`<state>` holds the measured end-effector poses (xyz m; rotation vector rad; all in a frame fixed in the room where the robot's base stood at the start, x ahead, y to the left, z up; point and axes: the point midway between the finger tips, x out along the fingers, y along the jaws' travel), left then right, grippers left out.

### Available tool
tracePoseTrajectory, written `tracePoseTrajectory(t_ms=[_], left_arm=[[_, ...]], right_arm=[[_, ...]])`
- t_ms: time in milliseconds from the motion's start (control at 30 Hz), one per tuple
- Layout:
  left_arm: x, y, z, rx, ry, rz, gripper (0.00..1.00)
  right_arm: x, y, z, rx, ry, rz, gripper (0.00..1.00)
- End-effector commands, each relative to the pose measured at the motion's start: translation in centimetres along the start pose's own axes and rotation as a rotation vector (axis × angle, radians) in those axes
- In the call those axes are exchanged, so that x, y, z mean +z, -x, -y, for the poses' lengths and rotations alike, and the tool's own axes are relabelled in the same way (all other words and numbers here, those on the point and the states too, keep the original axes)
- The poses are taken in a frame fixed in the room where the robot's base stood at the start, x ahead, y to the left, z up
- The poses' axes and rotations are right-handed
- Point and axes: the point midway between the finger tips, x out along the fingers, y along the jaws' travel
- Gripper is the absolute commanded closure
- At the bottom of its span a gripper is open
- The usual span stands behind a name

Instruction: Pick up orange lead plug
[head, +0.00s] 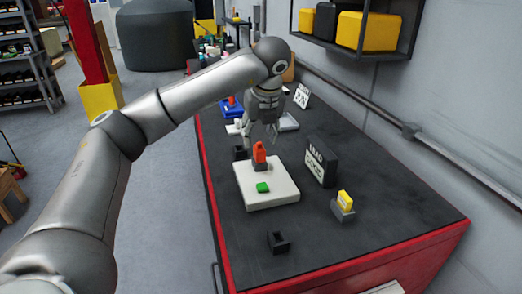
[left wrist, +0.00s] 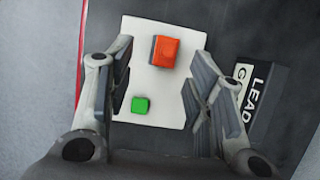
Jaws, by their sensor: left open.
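The orange lead plug (head: 259,153) stands upright on a white block (head: 283,192) on the dark workbench, seated in a small dark base. In the left wrist view the orange plug (left wrist: 165,52) shows from above, a little ahead of and between my fingers. My left gripper (head: 262,135) is just behind the plug in the head view. It is open and empty, with its fingers (left wrist: 157,92) apart on both sides of the white block (left wrist: 135,28). A green piece (head: 262,187) lies on the block near the plug; it also shows in the left wrist view (left wrist: 140,104). My right gripper is not in view.
A black sign with white lettering (head: 321,161) stands right of the block. A yellow plug (head: 345,200) sits in a grey holder farther right. An empty dark holder (head: 277,242) is near the front. A blue bin (head: 231,108) and clutter lie farther back. Bare bench lies at front right.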

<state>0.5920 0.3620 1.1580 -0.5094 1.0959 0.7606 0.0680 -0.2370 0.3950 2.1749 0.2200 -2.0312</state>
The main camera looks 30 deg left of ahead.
Motion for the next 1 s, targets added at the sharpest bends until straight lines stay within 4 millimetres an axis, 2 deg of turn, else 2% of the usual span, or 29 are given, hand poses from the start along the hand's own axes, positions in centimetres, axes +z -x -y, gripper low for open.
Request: tracePoseTrajectory(t_ms=[67, 167, 400, 467, 600, 833, 1000], left_arm=[[0.0, -0.9, 0.0, 0.002, -0.001, -0.002, 0.52], [0.0, -1.4, 0.1, -0.001, -0.001, -0.001, 0.52], [-0.2, -4.3, 0.3, 0.003, -0.003, -0.002, 0.52], [-0.3, -5.2, 0.3, 0.001, -0.001, -0.002, 0.52], [-0.3, -6.5, 0.3, 0.0, -0.001, -0.002, 0.52], [-0.4, -6.7, 0.3, -0.001, -0.001, -0.001, 0.52], [-0.4, -6.7, 0.4, -0.001, -0.002, -0.001, 0.74]], right_arm=[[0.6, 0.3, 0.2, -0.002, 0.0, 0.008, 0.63], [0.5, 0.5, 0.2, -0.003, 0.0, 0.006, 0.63], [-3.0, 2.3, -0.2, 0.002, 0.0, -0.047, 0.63], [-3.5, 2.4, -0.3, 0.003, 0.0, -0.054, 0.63], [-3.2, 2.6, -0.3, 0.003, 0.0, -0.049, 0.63], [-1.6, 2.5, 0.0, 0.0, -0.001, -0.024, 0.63], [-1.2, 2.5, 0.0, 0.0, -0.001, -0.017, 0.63]])
